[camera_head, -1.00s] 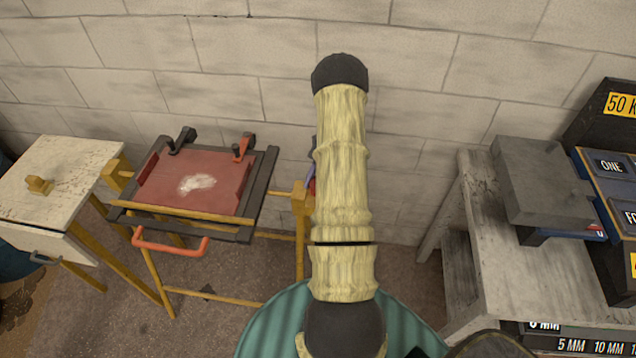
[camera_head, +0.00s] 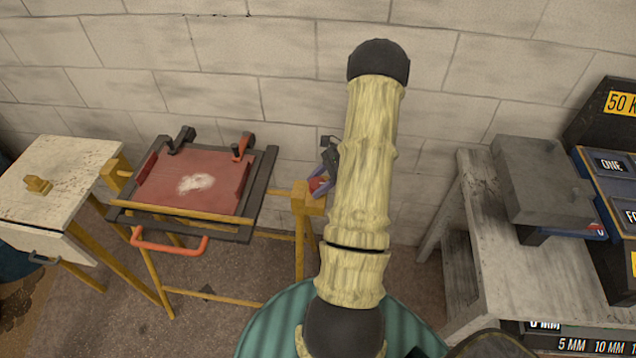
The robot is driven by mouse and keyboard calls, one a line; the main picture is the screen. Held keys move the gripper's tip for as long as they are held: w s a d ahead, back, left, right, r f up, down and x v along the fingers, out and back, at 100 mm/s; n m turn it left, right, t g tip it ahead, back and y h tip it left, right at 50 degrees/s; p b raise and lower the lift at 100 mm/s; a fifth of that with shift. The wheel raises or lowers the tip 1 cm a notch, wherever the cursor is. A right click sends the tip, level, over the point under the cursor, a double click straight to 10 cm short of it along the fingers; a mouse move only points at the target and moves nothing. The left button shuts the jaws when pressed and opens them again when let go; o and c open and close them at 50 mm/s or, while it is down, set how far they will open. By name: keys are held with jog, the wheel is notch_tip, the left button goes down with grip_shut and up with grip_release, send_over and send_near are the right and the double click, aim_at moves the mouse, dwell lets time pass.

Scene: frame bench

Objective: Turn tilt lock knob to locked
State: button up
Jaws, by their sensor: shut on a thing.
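The tilting frame (camera_head: 262,185) holds a dark red panel (camera_head: 190,182) on a yellow stand. A small red knob (camera_head: 317,184) sits on the yellow block at the stand's right side. My gripper (camera_head: 320,183), with purple fingers, is at this block and shut on the red knob. Part of the gripper is hidden behind my pale yellow arm link. The knob's pointer and any lock markings are too small to tell.
An orange handle (camera_head: 170,247) hangs at the frame's front edge. Two clamps, one black (camera_head: 181,138) and one orange (camera_head: 243,146), sit on its back edge. A white cabinet (camera_head: 60,175) stands left, a grey bench (camera_head: 490,250) right. A block wall is behind.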

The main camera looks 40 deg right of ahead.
dwell(0.3)
jog(key=o, duration=1)
jog(key=shift+d, duration=0.1)
jog(key=b+v, duration=0.2)
jog(key=v, duration=1.5)
jog(key=shift+s+r, duration=0.1)
jog(key=shift+r, duration=0.05)
